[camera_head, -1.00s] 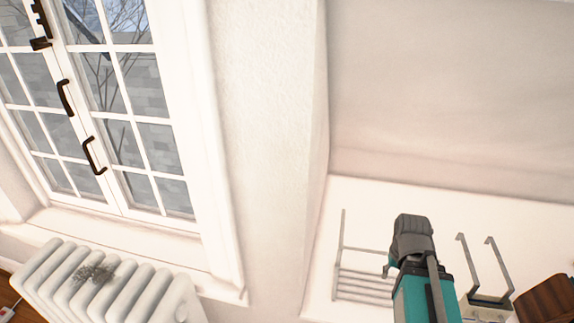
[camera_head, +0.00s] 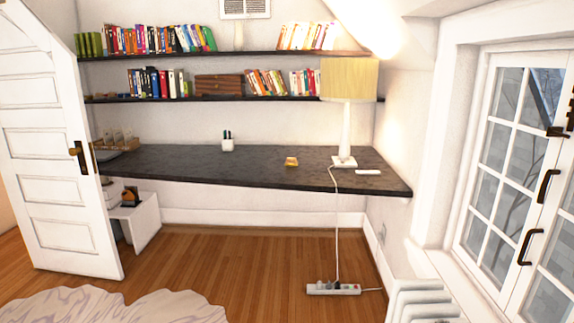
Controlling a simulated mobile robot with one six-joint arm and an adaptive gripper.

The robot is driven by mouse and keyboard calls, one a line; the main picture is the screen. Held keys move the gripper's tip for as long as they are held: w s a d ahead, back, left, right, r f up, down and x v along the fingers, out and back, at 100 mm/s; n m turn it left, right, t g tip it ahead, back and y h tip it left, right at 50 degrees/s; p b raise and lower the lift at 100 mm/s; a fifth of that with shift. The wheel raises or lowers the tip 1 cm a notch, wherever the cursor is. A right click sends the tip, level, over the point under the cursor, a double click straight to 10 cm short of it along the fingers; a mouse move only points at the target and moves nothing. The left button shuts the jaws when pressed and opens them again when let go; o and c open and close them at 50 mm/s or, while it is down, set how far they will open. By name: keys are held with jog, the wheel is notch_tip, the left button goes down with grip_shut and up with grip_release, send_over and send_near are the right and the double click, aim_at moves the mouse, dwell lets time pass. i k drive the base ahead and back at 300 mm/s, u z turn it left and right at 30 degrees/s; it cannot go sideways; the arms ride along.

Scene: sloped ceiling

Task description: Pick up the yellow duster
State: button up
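A small yellow-orange thing (camera_head: 291,161) lies on the dark desk (camera_head: 200,170), left of the lamp. It is too small to tell for sure whether it is the yellow duster. Nothing else in view looks clearly like a duster. My gripper is not in view.
A lamp (camera_head: 348,85) with a yellowish shade and a pen cup (camera_head: 228,143) stand on the desk. Shelves (camera_head: 230,97) with books hang above. A power strip (camera_head: 333,289) lies on the wood floor, its cord rising to the desk. An open door (camera_head: 55,150) is left, a radiator (camera_head: 425,302) lower right.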

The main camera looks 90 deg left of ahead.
aim_at(289, 161)
jog(key=k, duration=0.25)
jog(key=u, duration=5)
jog(key=k, duration=0.15)
jog(key=z, duration=1.05)
